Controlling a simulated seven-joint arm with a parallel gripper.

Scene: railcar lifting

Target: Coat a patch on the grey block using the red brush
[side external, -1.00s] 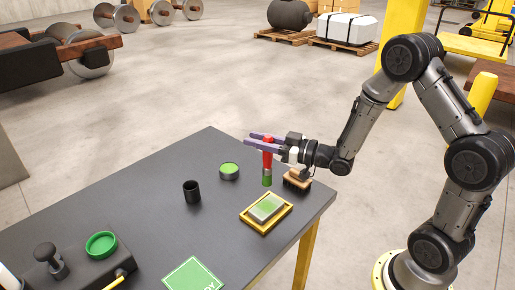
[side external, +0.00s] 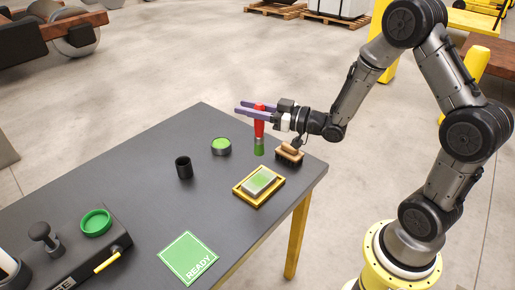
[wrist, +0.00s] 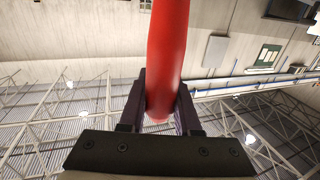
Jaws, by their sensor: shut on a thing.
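My gripper (side external: 239,107) is shut on the red brush (side external: 259,128), with its purple fingers on either side of the red handle. The brush hangs upright with green bristles at the bottom, above the far side of the table. The red handle (wrist: 167,50) also fills the middle of the wrist view, between the jaws. The grey block (side external: 260,181) sits in a yellow-framed tray (side external: 239,190), and much of its top is green. The bristles are beyond the block in the picture and look apart from it. The wrist view hides the bristles.
A round tin of green paint (side external: 221,146) and a black cup (side external: 184,167) stand left of the tray. A green READY mat (side external: 188,258) and a black station with a green ring (side external: 96,222) are nearer.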

